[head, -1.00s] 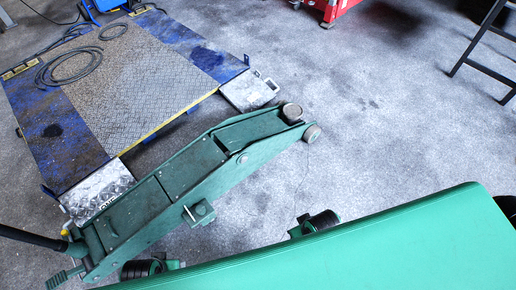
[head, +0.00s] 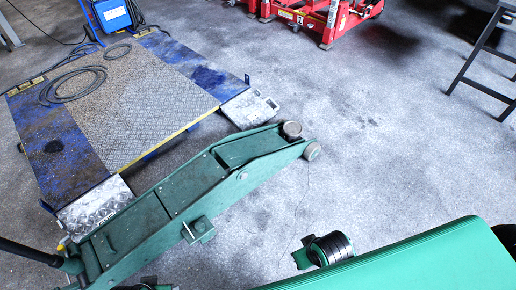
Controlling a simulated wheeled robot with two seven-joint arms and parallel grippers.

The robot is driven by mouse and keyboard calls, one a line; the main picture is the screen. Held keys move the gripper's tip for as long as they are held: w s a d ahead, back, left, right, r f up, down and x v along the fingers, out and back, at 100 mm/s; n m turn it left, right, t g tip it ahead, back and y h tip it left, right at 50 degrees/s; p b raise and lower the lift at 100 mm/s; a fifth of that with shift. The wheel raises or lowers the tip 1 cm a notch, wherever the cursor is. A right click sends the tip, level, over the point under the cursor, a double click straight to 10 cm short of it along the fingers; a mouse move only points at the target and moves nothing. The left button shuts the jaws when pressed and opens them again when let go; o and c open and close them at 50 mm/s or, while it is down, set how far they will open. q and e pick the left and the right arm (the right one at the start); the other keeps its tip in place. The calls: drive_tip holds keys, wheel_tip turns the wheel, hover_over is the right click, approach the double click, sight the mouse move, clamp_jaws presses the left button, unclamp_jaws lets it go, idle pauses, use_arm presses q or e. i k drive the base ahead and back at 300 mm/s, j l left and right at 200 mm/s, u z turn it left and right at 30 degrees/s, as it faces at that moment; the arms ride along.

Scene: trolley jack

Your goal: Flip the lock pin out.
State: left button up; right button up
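A long green trolley jack (head: 165,205) lies diagonally on the floor at lower left. Two grey rollers or wheels (head: 292,130) are at its far right end. A black bar (head: 30,252), seemingly its handle, runs from its lower left end to the picture's left edge. A small green block (head: 198,230) juts from its near side. A small yellow part (head: 65,241) shows at its lower left end. I cannot make out the lock pin. Neither of my grippers is in view.
A large smooth green panel (head: 420,262) fills the lower right, with a black ringed part (head: 332,248) by its edge. A blue-edged platform (head: 140,90) with coiled cable lies behind the jack. Red equipment (head: 315,15) and a black stand (head: 482,60) stand farther back. Grey floor is clear between them.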

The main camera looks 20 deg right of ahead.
sight(61, 247)
drive_tip(key=u, duration=1.65)
drive_tip(key=i+j+z, duration=0.1)
drive_tip(key=i+j, duration=0.15)
drive_tip(key=i+j+z, duration=0.15)
drive_tip(key=j, duration=0.25)
drive_tip(key=i+j+z, duration=0.1)
drive_tip(key=i+j, duration=0.15)
drive_tip(key=j, duration=0.15)
drive_tip(key=i+j+z, duration=0.1)
drive_tip(key=j, duration=0.25)
drive_tip(key=i+j+z, duration=0.15)
drive_tip(key=i+j, duration=0.15)
drive_tip(key=i+j+z, duration=0.1)
drive_tip(key=j, duration=0.45)
